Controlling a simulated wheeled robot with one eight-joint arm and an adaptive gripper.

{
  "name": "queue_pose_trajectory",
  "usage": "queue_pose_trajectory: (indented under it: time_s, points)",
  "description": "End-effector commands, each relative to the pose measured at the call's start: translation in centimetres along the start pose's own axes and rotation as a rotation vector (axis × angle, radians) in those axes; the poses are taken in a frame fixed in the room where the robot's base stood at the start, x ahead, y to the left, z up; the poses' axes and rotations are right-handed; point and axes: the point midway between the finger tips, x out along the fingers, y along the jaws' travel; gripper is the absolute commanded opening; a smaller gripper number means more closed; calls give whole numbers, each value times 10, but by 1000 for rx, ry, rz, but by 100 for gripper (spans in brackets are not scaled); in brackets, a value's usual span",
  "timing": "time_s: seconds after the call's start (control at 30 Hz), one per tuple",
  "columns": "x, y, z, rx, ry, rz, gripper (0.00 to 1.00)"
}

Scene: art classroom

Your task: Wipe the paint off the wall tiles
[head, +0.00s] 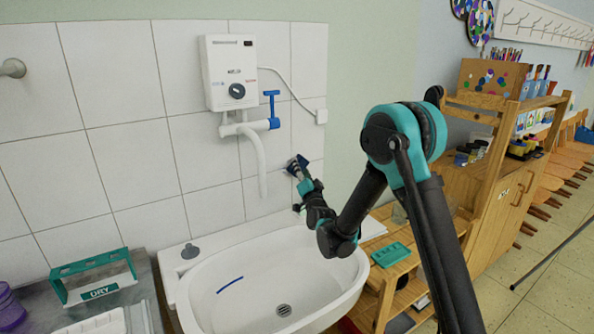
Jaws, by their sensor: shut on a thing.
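The white wall tiles (135,165) cover the wall behind the sink. My gripper (301,176) is at the right part of the tiles, right of the water heater's spout. It is shut on a small dark blue pad (292,166), which is at or very near the tile face; I cannot tell whether it touches. No paint shows clearly on the visible tiles; the pad and gripper hide a small patch.
A white water heater (230,72) with a blue lever and a hanging spout (259,160) juts from the wall. A green DRY rack (93,276) stands left of the sink.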

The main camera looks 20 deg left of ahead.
Motion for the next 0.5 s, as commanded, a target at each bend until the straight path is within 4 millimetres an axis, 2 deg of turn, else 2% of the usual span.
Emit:
queue_pose_trajectory:
  time_s: [0.5]
  points:
    - [9, 25, -23, -1, 0, 2, 21]
